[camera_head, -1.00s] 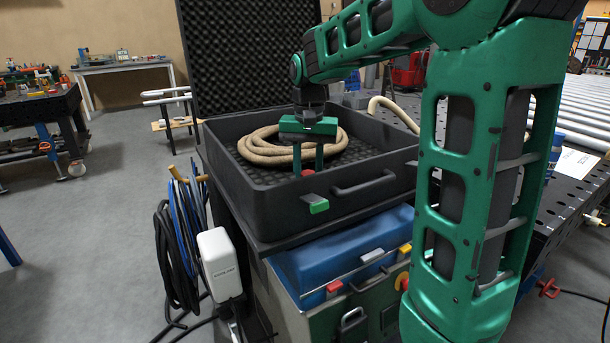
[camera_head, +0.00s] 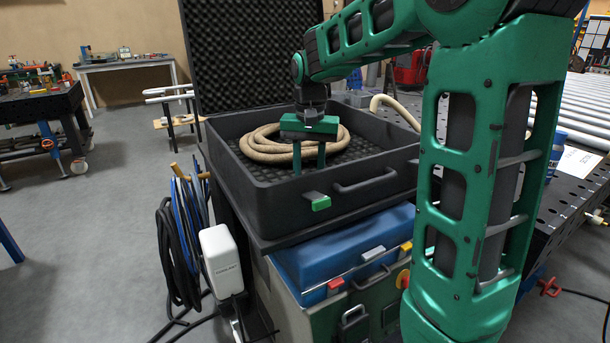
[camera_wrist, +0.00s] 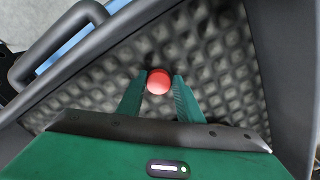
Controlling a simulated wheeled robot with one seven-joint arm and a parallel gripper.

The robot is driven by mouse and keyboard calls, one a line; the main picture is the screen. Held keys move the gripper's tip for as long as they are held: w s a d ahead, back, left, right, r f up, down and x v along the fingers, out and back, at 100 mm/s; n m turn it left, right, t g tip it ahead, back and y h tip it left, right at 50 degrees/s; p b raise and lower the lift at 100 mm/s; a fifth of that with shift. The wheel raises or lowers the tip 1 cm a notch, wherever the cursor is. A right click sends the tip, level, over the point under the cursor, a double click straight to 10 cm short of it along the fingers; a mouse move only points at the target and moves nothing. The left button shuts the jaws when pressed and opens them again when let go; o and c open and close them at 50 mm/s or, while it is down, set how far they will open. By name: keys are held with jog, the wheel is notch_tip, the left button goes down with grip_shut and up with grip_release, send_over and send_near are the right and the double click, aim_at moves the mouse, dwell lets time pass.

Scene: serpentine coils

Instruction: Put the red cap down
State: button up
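The red cap (camera_wrist: 159,82) shows in the wrist view between the two green fingertips of my gripper (camera_wrist: 161,78), touching both as far as I can see. Below it is the dark dimpled foam floor of the black tray (camera_head: 262,197). In the head view my gripper (camera_head: 309,158) points straight down inside the tray, close behind its front wall. The wall hides the fingertips and the cap there. Whether the cap touches the foam I cannot tell.
A coiled beige hose (camera_head: 262,150) lies in the tray behind my gripper. The tray's front wall carries a dark handle (camera_head: 366,182) and a green latch (camera_head: 318,201). The foam-lined lid (camera_head: 245,60) stands open at the back.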

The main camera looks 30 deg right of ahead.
notch_tip(320, 180, up, 13)
jog(key=shift+d, duration=0.15)
dwell(0.4)
jog(key=shift+s+f, duration=0.1)
